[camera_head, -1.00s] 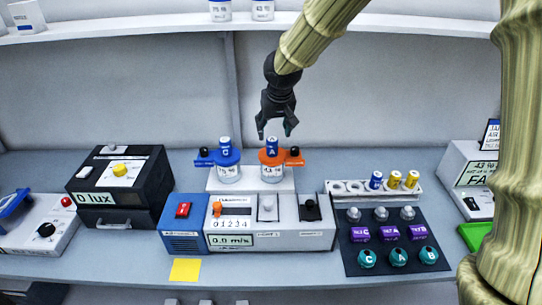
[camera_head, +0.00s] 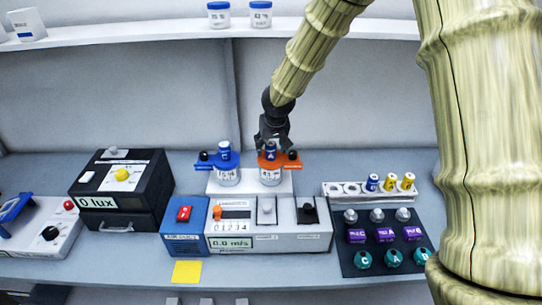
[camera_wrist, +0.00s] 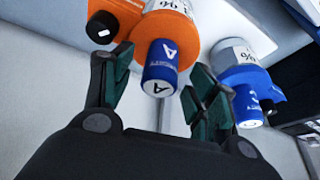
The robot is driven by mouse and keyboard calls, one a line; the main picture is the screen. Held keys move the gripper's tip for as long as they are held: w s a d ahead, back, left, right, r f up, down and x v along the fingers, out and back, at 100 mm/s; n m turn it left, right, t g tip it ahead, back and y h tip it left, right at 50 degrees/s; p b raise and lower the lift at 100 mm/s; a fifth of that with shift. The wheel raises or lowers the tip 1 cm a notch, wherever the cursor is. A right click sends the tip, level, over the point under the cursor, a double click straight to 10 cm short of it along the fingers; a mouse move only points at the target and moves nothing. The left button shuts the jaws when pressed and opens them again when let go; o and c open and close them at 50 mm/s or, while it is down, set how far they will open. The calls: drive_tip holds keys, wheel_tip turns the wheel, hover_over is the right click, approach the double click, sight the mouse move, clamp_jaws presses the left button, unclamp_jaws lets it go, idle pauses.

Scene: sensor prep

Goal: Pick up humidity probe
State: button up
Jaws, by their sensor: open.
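A blue humidity probe marked A (camera_head: 270,150) stands upright in the jar with the orange collar (camera_head: 284,160). My gripper (camera_head: 272,143) is right above and around its top in the head view. In the wrist view the probe (camera_wrist: 161,68) lies between my two open fingers (camera_wrist: 158,105), with gaps on both sides; I see no contact. A second blue probe marked C (camera_head: 224,150) stands in the jar with the blue collar (camera_head: 228,176), to the left in the head view. It also shows in the wrist view (camera_wrist: 246,105), behind the right-hand finger.
Both jars stand on a white block (camera_head: 215,188) behind the grey wind unit (camera_head: 270,238). A white rack (camera_head: 335,190) with one blue and two yellow vials is at right, behind a dark panel (camera_head: 350,262). A black lux box (camera_head: 120,185) is at left.

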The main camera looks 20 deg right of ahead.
drive_tip(key=shift+x, duration=0.85)
drive_tip(key=c, duration=1.1)
drive_tip(key=shift+r, duration=0.1)
drive_tip(key=shift+c, duration=0.2)
